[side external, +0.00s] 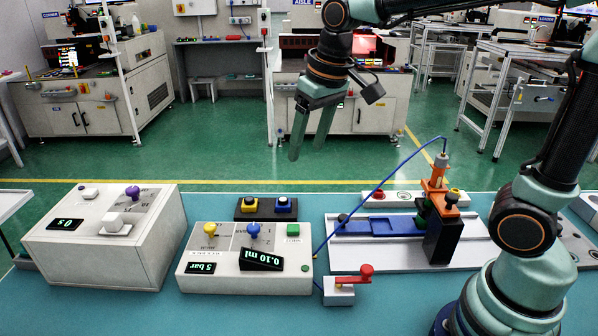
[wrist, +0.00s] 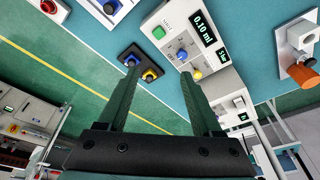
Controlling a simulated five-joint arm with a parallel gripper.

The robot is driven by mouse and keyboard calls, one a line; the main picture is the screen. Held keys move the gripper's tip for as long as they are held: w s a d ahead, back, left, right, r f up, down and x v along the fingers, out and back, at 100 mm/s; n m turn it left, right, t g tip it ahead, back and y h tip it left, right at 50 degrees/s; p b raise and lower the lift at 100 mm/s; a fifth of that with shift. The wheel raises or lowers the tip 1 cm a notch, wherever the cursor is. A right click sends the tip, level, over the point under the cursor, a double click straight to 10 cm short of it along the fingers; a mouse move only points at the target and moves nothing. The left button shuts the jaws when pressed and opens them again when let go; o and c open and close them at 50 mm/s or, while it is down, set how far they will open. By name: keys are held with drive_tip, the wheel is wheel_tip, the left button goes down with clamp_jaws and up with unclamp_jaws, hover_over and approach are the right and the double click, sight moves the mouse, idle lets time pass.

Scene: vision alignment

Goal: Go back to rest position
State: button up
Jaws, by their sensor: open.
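My gripper (side external: 309,132) hangs in the air above and behind the back edge of the teal table, with its fingers pointing down. It is open and empty, with a clear gap between the two fingers. In the wrist view the gripper (wrist: 165,80) reaches toward the black box with a yellow and a blue button (wrist: 140,66). That button box (side external: 266,208) stands on the table, below and to the left of the fingertips, and nothing touches it.
A control box reading 5 bar and 0.10 ml (side external: 245,275), a larger box reading 0 s (side external: 100,240) and a red-handled valve (side external: 345,288) stand on the table. A dispensing fixture (side external: 440,215) with a blue tube stands at the right. The air around my gripper is clear.

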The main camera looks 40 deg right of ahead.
drive_tip(key=s+d+f+t, duration=0.1)
drive_tip(key=s+d, duration=0.3)
drive_tip(key=s, duration=0.5)
drive_tip(key=shift+d+f+t, duration=0.2)
drive_tip(key=shift+f+t, duration=0.1)
drive_tip(key=shift+t, duration=0.5)
